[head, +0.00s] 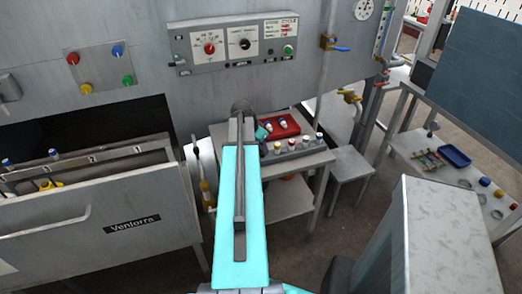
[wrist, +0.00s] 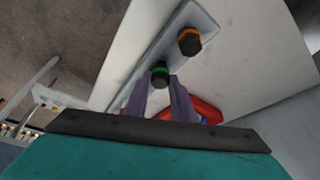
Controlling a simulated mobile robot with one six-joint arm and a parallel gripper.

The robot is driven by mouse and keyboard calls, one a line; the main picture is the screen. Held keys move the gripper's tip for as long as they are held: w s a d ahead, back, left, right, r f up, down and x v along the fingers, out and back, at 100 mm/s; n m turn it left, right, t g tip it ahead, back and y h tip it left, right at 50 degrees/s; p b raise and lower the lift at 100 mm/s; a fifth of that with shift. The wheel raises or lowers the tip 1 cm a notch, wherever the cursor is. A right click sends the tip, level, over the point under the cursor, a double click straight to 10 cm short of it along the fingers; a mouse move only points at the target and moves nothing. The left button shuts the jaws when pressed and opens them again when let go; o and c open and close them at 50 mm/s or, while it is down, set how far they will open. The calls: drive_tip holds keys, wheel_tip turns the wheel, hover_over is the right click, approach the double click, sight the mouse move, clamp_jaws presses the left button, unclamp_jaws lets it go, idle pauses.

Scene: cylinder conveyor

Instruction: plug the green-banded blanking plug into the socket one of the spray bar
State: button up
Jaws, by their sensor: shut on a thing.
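The green-banded blanking plug (wrist: 160,75), dark with a green ring, is between the tips of my gripper (wrist: 160,87) in the wrist view. The gripper is shut on it. The plug overlaps the edge of a grey strip-shaped rack (wrist: 205,17); I cannot tell whether it is seated there or raised. An orange-banded plug (wrist: 189,41) stands beside it on the rack. In the head view my arm hides the fingertips and the green-banded plug. I cannot identify the spray bar or socket one for certain; metal bars with blue and yellow caps lie in the open machine bay (head: 85,168) at left.
The rack (head: 299,149) with several coloured plugs stands on a small table (head: 322,158), in front of a red tray (head: 290,131) holding small white-and-blue parts. A control panel (head: 235,45) is above. A stool (head: 350,164) and a side table with a blue tray (head: 455,156) are at right.

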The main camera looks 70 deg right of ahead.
wheel_tip(320, 180, up, 2)
drive_tip(key=shift+b, duration=0.45)
drive_tip(key=shift+a+r, duration=0.15)
drive_tip(key=shift+a, duration=0.15)
drive_tip(key=w+a+r+b, duration=0.1)
drive_tip(key=a+b, duration=0.5)
drive_tip(key=a, duration=0.6)
drive_tip(key=shift+w+a, duration=0.25)
drive_tip(key=shift+a, duration=0.1)
drive_tip(key=b, duration=0.5)
drive_tip(key=shift+w+a+b, duration=0.15)
drive_tip(key=shift+a+b, duration=0.2)
drive_tip(key=shift+b, duration=0.05)
drive_tip(key=a+b, duration=0.1)
drive_tip(key=b, duration=0.4)
drive_tip(key=shift+a+r+b, duration=0.1)
drive_tip(key=shift+a+b, duration=0.05)
drive_tip(key=shift+b, duration=0.15)
drive_tip(key=shift+a+r+b, duration=0.2)
drive_tip(key=shift+a+b, duration=0.1)
drive_tip(key=shift+b, duration=0.4)
